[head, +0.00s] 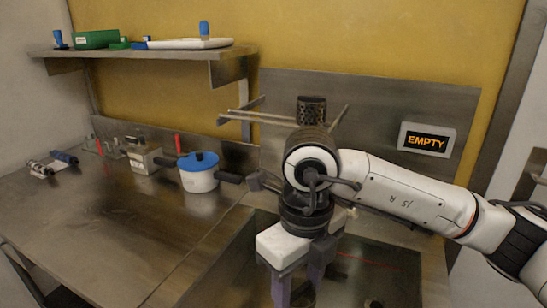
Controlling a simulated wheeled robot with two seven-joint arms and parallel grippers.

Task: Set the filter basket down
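A dark perforated cylinder (311,110), which looks like the filter basket, is upright at the back of the sink, between two metal rails (262,117). My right wrist hides its lower end, so I cannot tell what it rests on. My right gripper (300,283) points down over the sink, in front of and below the cylinder and apart from it. Its two fingers stand apart, and I see nothing clearly held between them. My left gripper is not in view.
A white pot (198,177) with a blue lid and dark handles stands on the steel counter (110,225). A metal box (144,160) is beside it. A shelf (150,52) holds green and blue items. A sign (426,141) reads EMPTY. The front counter is clear.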

